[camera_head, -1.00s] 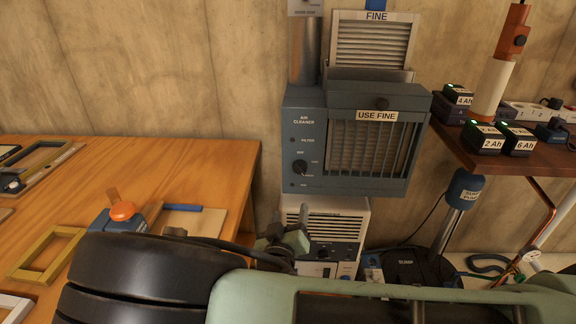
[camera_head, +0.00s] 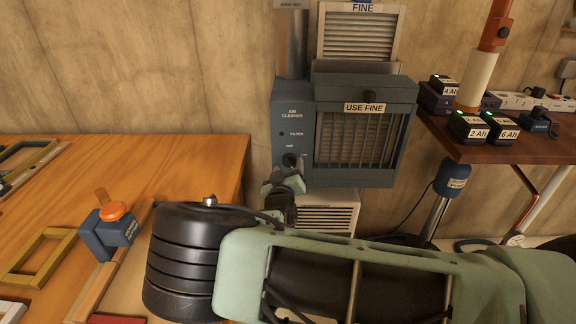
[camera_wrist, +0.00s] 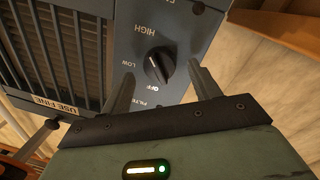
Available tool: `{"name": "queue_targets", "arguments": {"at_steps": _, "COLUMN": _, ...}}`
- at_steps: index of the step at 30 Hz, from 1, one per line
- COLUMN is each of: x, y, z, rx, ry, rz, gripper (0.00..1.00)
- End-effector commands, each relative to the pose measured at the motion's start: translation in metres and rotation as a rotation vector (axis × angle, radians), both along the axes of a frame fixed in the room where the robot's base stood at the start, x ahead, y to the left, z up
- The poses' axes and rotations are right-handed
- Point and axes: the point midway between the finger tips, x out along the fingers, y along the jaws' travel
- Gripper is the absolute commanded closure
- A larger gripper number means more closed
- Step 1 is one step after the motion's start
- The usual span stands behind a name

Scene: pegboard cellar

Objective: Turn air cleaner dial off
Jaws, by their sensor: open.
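The air cleaner (camera_head: 291,96) is a blue-grey wall box with a grille and a "USE FINE" label. Its black dial (camera_wrist: 159,65) shows in the wrist view on the side panel, with HIGH, LOW and OFF printed around it. The knob's ridge lies slanted; which mark it points at is hard to tell. My gripper (camera_wrist: 161,70) is open, one finger on each side of the dial. Whether the fingers touch it is unclear. In the head view my gripper (camera_head: 284,178) is at the panel's lower part and hides most of the dial.
A wooden bench (camera_head: 190,165) with an orange-knobbed blue tool (camera_head: 109,228) and frames (camera_head: 38,258) is at left. A dark shelf (camera_head: 455,145) with batteries (camera_head: 467,128) and a blue-topped post (camera_head: 453,178) are at right. A white vented unit (camera_head: 330,218) stands below the air cleaner.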

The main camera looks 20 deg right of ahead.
Motion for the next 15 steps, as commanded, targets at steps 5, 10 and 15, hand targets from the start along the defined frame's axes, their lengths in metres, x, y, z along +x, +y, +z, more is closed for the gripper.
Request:
{"name": "queue_targets", "arguments": {"at_steps": 5, "x": 0.0119, "y": -0.0053, "z": 0.0005, "rx": 0.0, "ry": -0.001, "rz": 0.0, "gripper": 0.38}}
{"name": "queue_targets", "arguments": {"at_steps": 10, "x": 0.0138, "y": -0.006, "z": 0.0001, "rx": 0.0, "ry": 0.0, "rz": 0.001, "gripper": 0.38}}
{"name": "queue_targets", "arguments": {"at_steps": 15, "x": 0.0135, "y": -0.0059, "z": 0.0003, "rx": 0.0, "ry": -0.001, "rz": 0.0, "gripper": 0.47}}
